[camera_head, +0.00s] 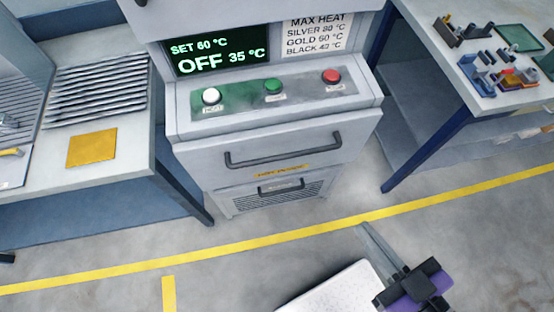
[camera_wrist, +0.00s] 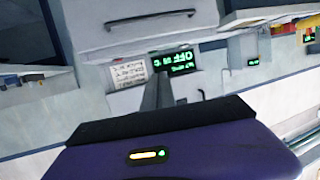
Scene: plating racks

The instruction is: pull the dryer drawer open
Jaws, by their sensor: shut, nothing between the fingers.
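The dryer (camera_head: 180,128) is a grey cabinet with a lit display (camera_head: 218,52) reading SET 60 °C, OFF 35 °C. Its upper drawer front (camera_head: 345,150) has a wide dark bar handle (camera_head: 283,152) and looks closed. A smaller dark handle (camera_head: 281,187) sits lower, above a vented panel. My gripper (camera_head: 363,228) is shut and empty, in front of the dryer and below right of the handle in the head view, apart from it. In the wrist view, which looks upside down, the fingers (camera_wrist: 158,88) point at the dryer; a bar handle (camera_wrist: 153,17) shows at the top.
White, green and red buttons (camera_head: 273,86) sit on the dryer's ledge. A left bench (camera_head: 125,130) holds a slatted rack and a yellow pad (camera_head: 92,148). A right table (camera_head: 480,105) carries small parts. A yellow line (camera_head: 250,243) crosses the floor, clear before the dryer.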

